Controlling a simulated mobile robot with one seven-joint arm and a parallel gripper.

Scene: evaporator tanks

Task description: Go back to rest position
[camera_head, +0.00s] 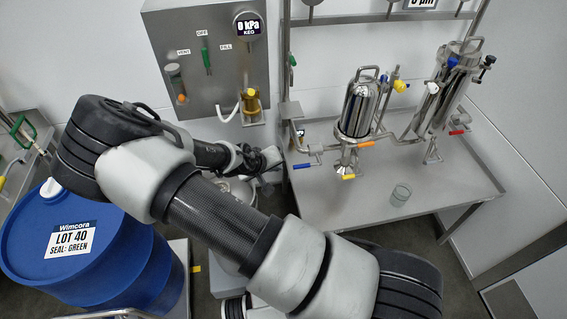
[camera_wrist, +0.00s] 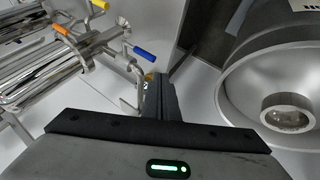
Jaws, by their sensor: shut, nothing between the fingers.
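My gripper (camera_wrist: 160,95) is shut and empty in the wrist view, with its fingers together. In the head view my gripper (camera_head: 272,163) is small and partly hidden by my arm, near the left edge of the steel table. It is close to the blue-handled valve (camera_head: 305,165) on the table side, and I cannot tell the exact gap. The blue handle (camera_wrist: 144,53) shows ahead of my fingers in the wrist view. A round metal vessel (camera_wrist: 240,85) is to the right of the fingers there, apart from them.
A blue drum (camera_head: 120,255) labelled LOT 40 stands at the lower left, beneath my arm. A grey panel (camera_head: 225,85) with a 0 kPa gauge hangs behind.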

